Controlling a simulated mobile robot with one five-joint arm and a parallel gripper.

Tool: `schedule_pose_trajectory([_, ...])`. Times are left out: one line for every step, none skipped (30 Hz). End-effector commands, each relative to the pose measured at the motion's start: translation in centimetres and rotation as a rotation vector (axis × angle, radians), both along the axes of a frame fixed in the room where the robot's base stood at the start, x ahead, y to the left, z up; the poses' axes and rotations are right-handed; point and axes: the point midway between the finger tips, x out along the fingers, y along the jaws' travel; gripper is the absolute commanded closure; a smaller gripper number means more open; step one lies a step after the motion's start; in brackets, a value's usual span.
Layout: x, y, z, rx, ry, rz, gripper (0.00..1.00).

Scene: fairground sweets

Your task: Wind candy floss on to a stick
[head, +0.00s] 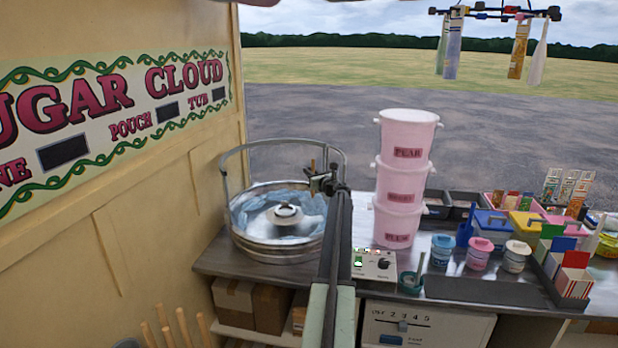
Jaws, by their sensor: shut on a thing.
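The floss machine (240,243) is a round metal bowl on the counter, with a hoop rail above it. Pale blue floss (257,205) lies around the inside of the bowl. A white spinner head (285,213) sits at its centre. My gripper (322,180) is shut on a thin, tan, upright stick (326,155), over the right side of the bowl's rim in the picture. The stick's lower end is hidden by my gripper. I see no clear floss on its visible part. My arm hides part of the bowl's right side.
A control box (372,265) with a knob stands right of the bowl. Stacked pink tubs (403,180), lidded jars (480,252) and striped boxes (573,277) fill the counter further right. Several wooden sticks (183,325) stand at lower left. A hanging rack (495,13) is overhead.

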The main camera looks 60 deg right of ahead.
Motion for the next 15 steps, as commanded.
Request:
schedule_pose_trajectory([0.0, 0.1, 0.0, 0.000, 0.000, 0.000, 1.00])
schedule_pose_trajectory([-0.4, 0.9, 0.0, 0.000, 0.000, 0.000, 1.00])
schedule_pose_trajectory([-0.7, 1.5, 0.0, 0.000, 0.000, 0.000, 1.00])
schedule_pose_trajectory([-1.0, 1.9, 0.0, 0.000, 0.000, 0.000, 1.00])
schedule_pose_trajectory([-1.2, 2.3, 0.0, 0.000, 0.000, 0.000, 1.00])
schedule_pose_trajectory([-1.5, 2.9, 0.0, 0.000, 0.000, 0.000, 1.00])
schedule_pose_trajectory([-1.7, 3.3, 0.0, 0.000, 0.000, 0.000, 1.00])
schedule_pose_trajectory([-1.9, 3.8, 0.0, 0.000, 0.000, 0.000, 1.00])
schedule_pose_trajectory([-2.2, 4.4, 0.0, 0.000, 0.000, 0.000, 1.00])
schedule_pose_trajectory([-2.4, 4.8, 0.0, 0.000, 0.000, 0.000, 1.00])
schedule_pose_trajectory([-2.4, 5.4, 0.0, 0.000, 0.000, 0.001, 1.00])
schedule_pose_trajectory([-2.4, 6.1, 0.0, 0.000, 0.000, 0.001, 1.00])
schedule_pose_trajectory([-2.5, 6.6, 0.0, 0.000, 0.000, 0.001, 1.00])
schedule_pose_trajectory([-2.5, 7.1, 0.0, 0.000, 0.000, 0.001, 1.00])
schedule_pose_trajectory([-2.6, 7.8, 0.0, 0.000, 0.000, 0.001, 1.00])
